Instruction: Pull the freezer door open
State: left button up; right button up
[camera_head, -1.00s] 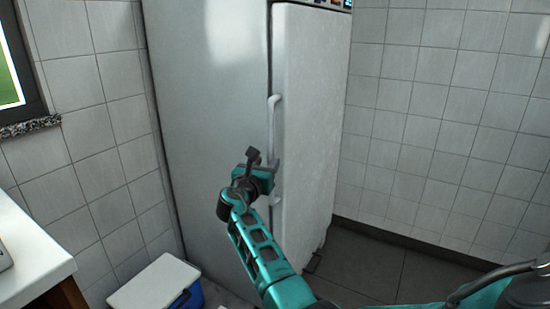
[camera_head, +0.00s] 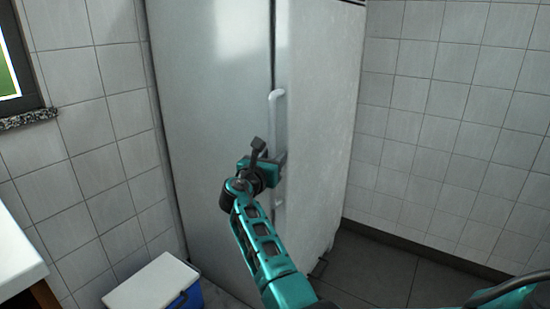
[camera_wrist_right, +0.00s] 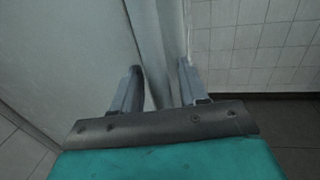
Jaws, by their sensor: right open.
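The freezer is a tall white cabinet with a broad door face (camera_head: 208,95) on the left and a side face (camera_head: 320,110) on the right. A dark seam runs between the two faces, and I see no wide opening there. A pale vertical bar handle (camera_head: 278,112) stands along this seam. My right gripper (camera_head: 280,160) is at the lower part of the handle, which it partly hides. In the right wrist view the open fingers (camera_wrist_right: 158,88) stand on either side of the handle bar (camera_wrist_right: 153,82), with gaps showing. My left gripper is out of view.
A white-lidded blue cooler box (camera_head: 153,284) stands on the floor left of my right arm. A white counter (camera_head: 15,255) is at the left edge, below a window. Tiled walls flank the freezer.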

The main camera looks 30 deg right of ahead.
jog(key=shift+c, duration=0.3)
grip_shut()
dwell(0.4)
